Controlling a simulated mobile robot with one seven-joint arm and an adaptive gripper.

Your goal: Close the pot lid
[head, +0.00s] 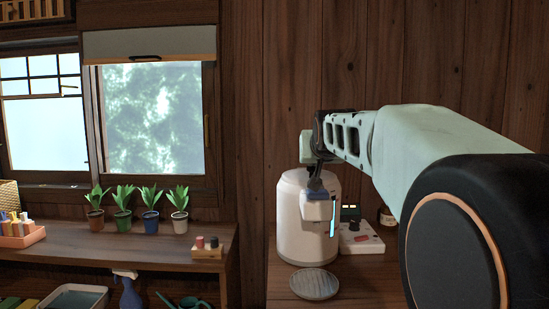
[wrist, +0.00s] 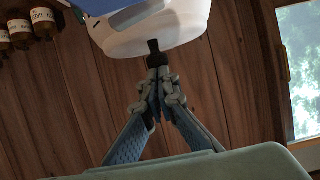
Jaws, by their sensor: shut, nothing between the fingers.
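The pot (head: 292,225) is a white, rounded, upright container on the right-hand counter, with a spout block and a lit blue strip on its front. In the wrist view the pot (wrist: 180,30) shows upside down along the top edge. My gripper (head: 316,184) is at the upper front of the pot, just above the spout block. Its fingertips (wrist: 154,47) are shut together with nothing between them and overlap the pot's rounded edge; I cannot tell if they touch. No lid stands clearly raised; my gripper partly covers the pot top, so the lid's exact state cannot be told.
A round grey coaster-like disc (head: 315,284) lies before the pot. A white box with small parts (head: 360,239) and a dark bottle (head: 387,217) stand to the right. Potted plants (head: 151,221) line the left counter (head: 130,243). A wooden wall (head: 300,60) rises behind.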

